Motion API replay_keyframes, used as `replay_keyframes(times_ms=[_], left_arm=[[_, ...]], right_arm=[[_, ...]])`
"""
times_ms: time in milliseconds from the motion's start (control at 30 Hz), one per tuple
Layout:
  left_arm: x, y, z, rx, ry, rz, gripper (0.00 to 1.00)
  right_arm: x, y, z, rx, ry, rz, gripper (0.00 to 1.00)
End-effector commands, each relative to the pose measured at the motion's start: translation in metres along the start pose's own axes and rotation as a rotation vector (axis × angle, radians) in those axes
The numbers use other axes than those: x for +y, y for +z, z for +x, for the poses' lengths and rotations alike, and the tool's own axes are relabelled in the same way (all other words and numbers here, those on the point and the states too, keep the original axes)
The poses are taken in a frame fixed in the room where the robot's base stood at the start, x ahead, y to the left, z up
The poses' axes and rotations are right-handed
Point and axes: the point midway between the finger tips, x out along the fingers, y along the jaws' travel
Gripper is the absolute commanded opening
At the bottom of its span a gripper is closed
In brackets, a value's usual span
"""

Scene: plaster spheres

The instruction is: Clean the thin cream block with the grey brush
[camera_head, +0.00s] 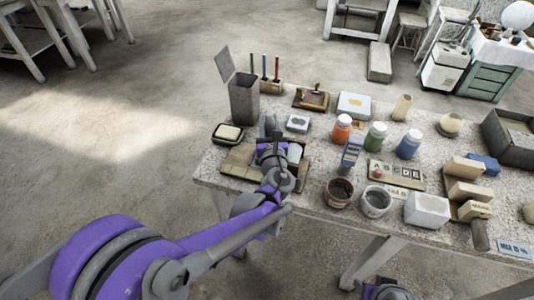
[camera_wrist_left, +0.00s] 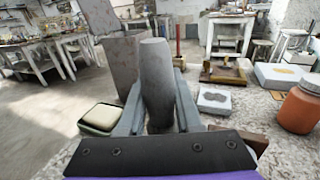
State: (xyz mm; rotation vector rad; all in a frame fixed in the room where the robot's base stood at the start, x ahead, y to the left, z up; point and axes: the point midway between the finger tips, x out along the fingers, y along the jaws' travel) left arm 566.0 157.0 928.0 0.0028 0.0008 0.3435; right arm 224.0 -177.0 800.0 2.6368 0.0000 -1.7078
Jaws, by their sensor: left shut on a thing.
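My left gripper (camera_head: 268,142) is above the left part of the table, its arm coming in from the lower left. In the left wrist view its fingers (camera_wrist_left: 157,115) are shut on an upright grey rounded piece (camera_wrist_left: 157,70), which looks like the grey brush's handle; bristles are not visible. Several cream blocks lie at the right of the table: an upper one (camera_head: 467,167), a middle one (camera_head: 470,191) and a lower one (camera_head: 474,210). I cannot tell which is the thin one.
A grey bin (camera_head: 244,98) stands behind the gripper, with a dark dish (camera_head: 228,138) holding a cream piece to its left. Paint jars (camera_head: 342,128), two pots (camera_head: 339,193), a white block (camera_head: 427,209) and a letter board (camera_head: 397,174) crowd the middle.

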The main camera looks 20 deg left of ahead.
Motion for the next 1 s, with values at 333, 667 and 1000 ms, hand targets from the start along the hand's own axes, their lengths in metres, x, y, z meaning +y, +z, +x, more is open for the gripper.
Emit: replay_keyframes(times_ms=[333, 667, 1000], left_arm=[[0.001, 0.002, -0.002, 0.000, 0.000, -0.001, 0.00], [0.009, 0.015, -0.022, 0.000, 0.000, -0.001, 0.00], [0.009, 0.014, -0.022, 0.000, 0.000, -0.001, 0.00]], right_arm=[[0.000, -0.001, -0.002, 0.001, 0.000, 0.000, 0.50], [0.000, -0.006, -0.012, 0.004, 0.000, 0.000, 0.50], [0.000, -0.005, -0.011, 0.004, 0.000, 0.000, 0.50]])
